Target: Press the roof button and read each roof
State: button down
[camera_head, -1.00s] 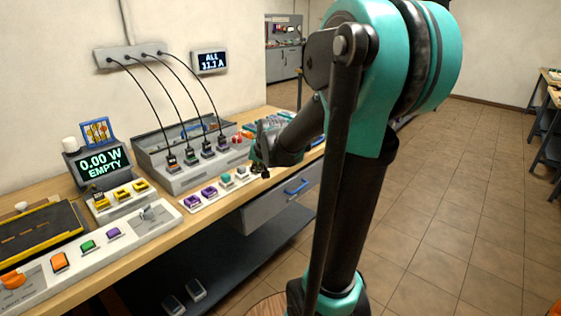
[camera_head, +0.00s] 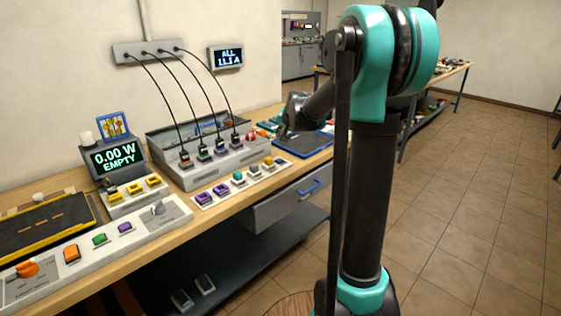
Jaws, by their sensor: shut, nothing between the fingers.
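My gripper (camera_head: 281,130) is shut and empty, small and dark at the back of the bench, by the left edge of a dark blue tray. Whether it touches anything there I cannot tell. A control strip along the bench front carries an orange button (camera_head: 71,253), a green button (camera_head: 100,239) and a purple button (camera_head: 125,227). An orange knob (camera_head: 27,268) sits at its left end and a grey lever (camera_head: 157,208) at its right. None is visibly marked as the roof button. A display (camera_head: 117,157) reads "0.00 W EMPTY". A wall display (camera_head: 226,57) reads "ALL" above a blurred ampere figure.
A charger box (camera_head: 215,165) has several plugs with black cables to the wall. Several small coloured blocks stand on a white strip (camera_head: 240,186) in front of it. A dark yellow-edged pad (camera_head: 45,230) lies at left. The blue tray (camera_head: 305,145) looks clear. Open floor lies right.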

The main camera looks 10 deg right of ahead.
aim_at(280, 161)
jog(key=shift+f, duration=4.4)
jog(key=shift+f, duration=0.1)
jog(key=shift+f, duration=0.3)
jog(key=shift+f, duration=0.4)
jog(key=shift+r, duration=0.8)
jog(key=shift+r, duration=0.1)
jog(key=shift+r, duration=2.4)
